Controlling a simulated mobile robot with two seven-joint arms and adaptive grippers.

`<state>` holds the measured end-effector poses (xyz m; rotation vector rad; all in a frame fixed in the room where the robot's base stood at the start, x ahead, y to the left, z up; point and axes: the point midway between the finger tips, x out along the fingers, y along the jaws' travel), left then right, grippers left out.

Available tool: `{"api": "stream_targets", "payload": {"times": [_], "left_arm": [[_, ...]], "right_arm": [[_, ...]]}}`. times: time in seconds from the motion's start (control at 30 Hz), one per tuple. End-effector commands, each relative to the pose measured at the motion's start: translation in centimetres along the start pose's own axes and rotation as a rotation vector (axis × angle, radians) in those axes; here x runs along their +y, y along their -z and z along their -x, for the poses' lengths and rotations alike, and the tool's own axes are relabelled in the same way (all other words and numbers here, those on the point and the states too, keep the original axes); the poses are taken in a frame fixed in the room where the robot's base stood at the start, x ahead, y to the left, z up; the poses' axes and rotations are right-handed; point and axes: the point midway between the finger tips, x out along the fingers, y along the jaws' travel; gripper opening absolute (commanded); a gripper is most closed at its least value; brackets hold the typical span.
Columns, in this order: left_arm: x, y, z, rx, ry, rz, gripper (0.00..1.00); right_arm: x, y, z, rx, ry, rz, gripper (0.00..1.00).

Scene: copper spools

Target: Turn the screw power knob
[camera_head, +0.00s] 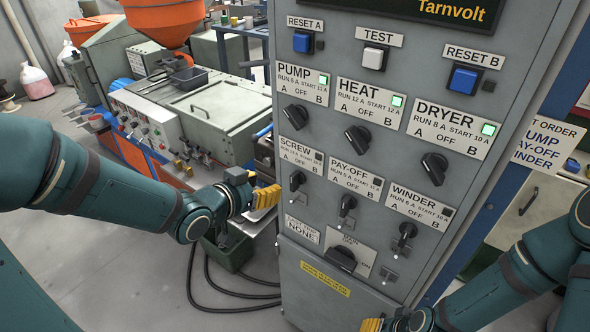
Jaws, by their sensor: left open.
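The dark screw power knob (297,180) sits below the SCREW label (300,156) at the left of the lower knob row on the grey control panel (317,215). The small lamp on the SCREW label is dark. The knob looks roughly upright; its exact setting is too small to tell. My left gripper (266,195), with yellow fingers, is open just left of the panel and the screw knob, apart from the knob. My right gripper (373,324) shows only its yellow tip at the bottom edge; its jaws are mostly cut off.
The pump (295,116), heat (358,138) and dryer (434,168) knobs sit above, with green lamps lit. The pay-off (347,205) and winder (406,235) knobs are to the right. A large main knob (341,259) is below. A machine (205,115) stands behind my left arm.

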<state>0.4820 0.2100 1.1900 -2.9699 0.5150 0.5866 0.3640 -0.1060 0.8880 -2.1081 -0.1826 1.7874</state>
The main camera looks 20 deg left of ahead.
Motion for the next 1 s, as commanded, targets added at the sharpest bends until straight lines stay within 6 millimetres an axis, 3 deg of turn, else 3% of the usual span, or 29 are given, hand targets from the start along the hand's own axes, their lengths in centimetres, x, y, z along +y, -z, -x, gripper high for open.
{"api": "stream_targets", "payload": {"times": [0.33, 1.0], "left_arm": [[0.0, -0.1, -1.6, -0.007, -0.005, 0.001, 0.45], [0.1, -0.2, -11.0, -0.003, -0.006, 0.000, 0.45]], "right_arm": [[-0.8, 0.3, 2.5, 0.000, 0.004, 0.000, 0.47], [-0.5, 0.2, 1.6, 0.000, 0.003, -0.001, 0.47]]}}
